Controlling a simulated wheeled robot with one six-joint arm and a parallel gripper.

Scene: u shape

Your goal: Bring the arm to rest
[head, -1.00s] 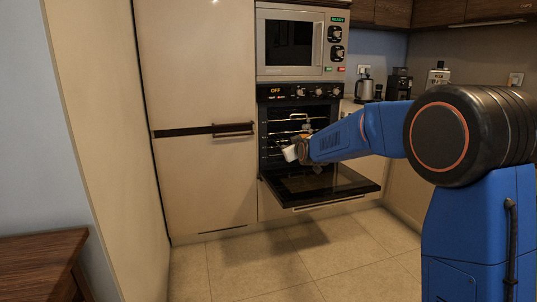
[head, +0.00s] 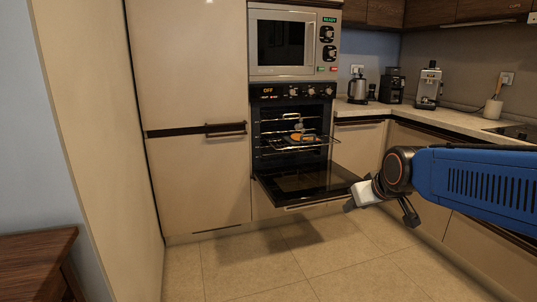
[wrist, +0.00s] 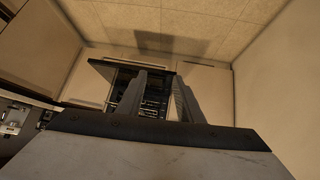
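My gripper (wrist: 167,88) shows in the wrist view as two grey fingers with a gap between them and nothing held. The fingers are only partly visible there. The oven (head: 258,130) stands open, its door (head: 300,184) folded down. A wire rack (head: 275,146) inside carries a small orange-brown item (head: 302,137), too small to identify.
A microwave (head: 282,43) sits above the oven. The counter (head: 440,119) at the right holds a kettle (head: 358,88) and a coffee machine (head: 428,87). A wooden table (head: 38,248) stands at the left. The floor (head: 260,264) in front is clear.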

